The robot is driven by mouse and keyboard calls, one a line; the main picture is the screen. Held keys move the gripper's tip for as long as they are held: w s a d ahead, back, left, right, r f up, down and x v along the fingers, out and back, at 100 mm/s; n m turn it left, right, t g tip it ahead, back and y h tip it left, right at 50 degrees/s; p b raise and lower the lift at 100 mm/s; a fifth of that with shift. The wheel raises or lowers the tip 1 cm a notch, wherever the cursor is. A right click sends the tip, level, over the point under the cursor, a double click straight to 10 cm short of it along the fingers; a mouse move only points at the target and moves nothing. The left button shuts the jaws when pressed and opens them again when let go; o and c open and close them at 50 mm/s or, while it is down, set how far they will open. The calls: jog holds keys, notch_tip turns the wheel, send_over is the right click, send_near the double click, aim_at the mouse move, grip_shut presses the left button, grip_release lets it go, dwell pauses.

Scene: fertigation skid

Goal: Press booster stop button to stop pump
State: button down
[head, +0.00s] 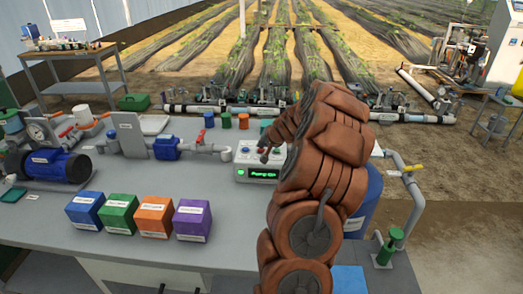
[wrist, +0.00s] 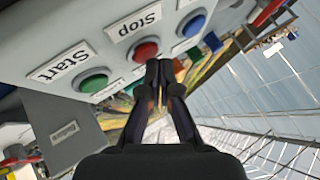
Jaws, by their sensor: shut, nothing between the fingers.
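The control box (head: 243,174) stands on the grey bench, with a lit green display (head: 262,174) whose small text seems to begin with "Pump". In the wrist view, the red button (wrist: 146,51) sits beside the "Stop" label (wrist: 134,22). The green button (wrist: 93,83) sits beside the "Start" label (wrist: 62,61). My gripper (wrist: 159,66) is shut and empty, its fingertips right by the red button; I cannot tell whether they touch it. In the head view my gripper (head: 264,152) is over the box top, hiding part of its buttons.
A blue button (wrist: 193,24) is beside the red one. A blue pump (head: 60,166) and pipework with a blue valve body (head: 166,148) stand left on the bench. Blue, green, orange (head: 154,214) and purple boxes line the front. Bare bench lies between them and the control box.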

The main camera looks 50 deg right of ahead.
aim_at(263, 150)
jog(key=shift+f+b, duration=0.4)
dwell(0.4)
jog(key=shift+r, duration=0.1)
dwell(0.3)
jog(key=shift+r+p, duration=0.45)
jog(key=shift+r, duration=0.25)
jog(key=shift+r+p, duration=1.4)
jog(key=shift+r, duration=1.15)
